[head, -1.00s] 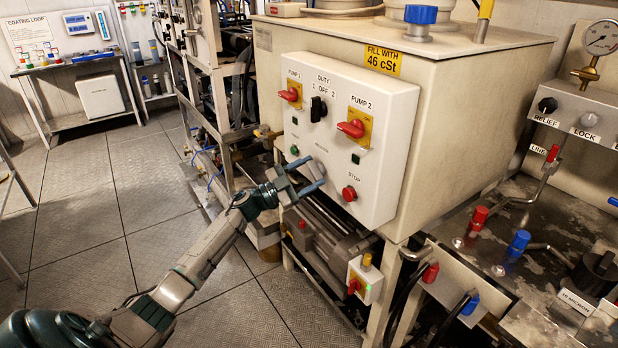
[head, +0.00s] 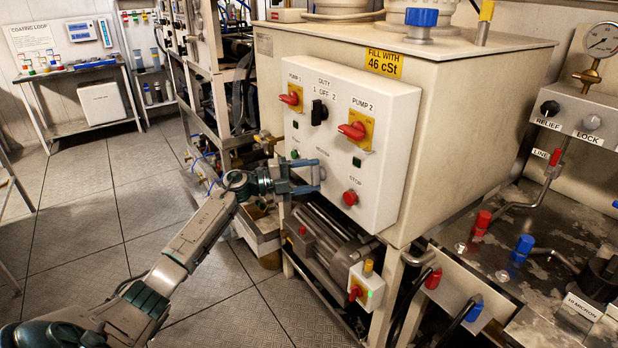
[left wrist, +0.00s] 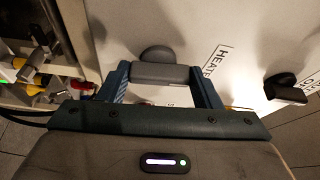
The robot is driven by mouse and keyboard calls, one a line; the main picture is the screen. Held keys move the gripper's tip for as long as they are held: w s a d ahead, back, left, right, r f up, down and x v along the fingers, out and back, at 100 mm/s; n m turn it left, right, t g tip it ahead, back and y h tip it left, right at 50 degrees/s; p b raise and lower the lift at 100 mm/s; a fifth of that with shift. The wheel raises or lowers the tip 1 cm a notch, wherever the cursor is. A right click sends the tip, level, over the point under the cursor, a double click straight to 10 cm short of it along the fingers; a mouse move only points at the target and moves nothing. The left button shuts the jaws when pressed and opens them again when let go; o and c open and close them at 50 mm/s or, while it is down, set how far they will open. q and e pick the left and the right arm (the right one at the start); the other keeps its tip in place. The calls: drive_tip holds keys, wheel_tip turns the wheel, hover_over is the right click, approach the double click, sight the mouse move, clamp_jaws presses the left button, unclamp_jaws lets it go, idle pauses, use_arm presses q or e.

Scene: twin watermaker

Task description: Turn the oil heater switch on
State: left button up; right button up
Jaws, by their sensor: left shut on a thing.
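The heater switch is a grey bar-shaped knob (left wrist: 160,75) on a round base, on the white control panel (head: 388,150). The HEATER label (left wrist: 214,62) is beside it in the left wrist view. My left gripper (head: 310,175) is at the lower left of the panel, and its two blue fingers (left wrist: 161,82) are shut on the ends of the switch knob. In the head view the gripper mostly hides the switch. My right gripper is not in view.
The panel also carries a black duty knob (head: 319,112), red pump 1 (head: 290,98) and pump 2 (head: 352,131) switches, and a red stop button (head: 350,198) close right of my gripper. A motor (head: 325,240) lies below. Floor (head: 80,210) is open at left.

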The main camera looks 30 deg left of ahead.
use_arm(q)
drive_tip(key=shift+m, duration=0.5)
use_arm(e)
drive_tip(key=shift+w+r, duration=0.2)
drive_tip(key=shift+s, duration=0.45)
use_arm(q)
drive_tip(key=o, duration=1)
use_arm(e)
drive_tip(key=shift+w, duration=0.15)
use_arm(q)
drive_tip(key=b+v, duration=0.2)
drive_tip(key=v, duration=0.8)
drive_tip(key=shift+s+a+r+b, duration=0.25)
drive_tip(key=shift+s+r+b, duration=0.05)
drive_tip(key=shift+r, duration=0.05)
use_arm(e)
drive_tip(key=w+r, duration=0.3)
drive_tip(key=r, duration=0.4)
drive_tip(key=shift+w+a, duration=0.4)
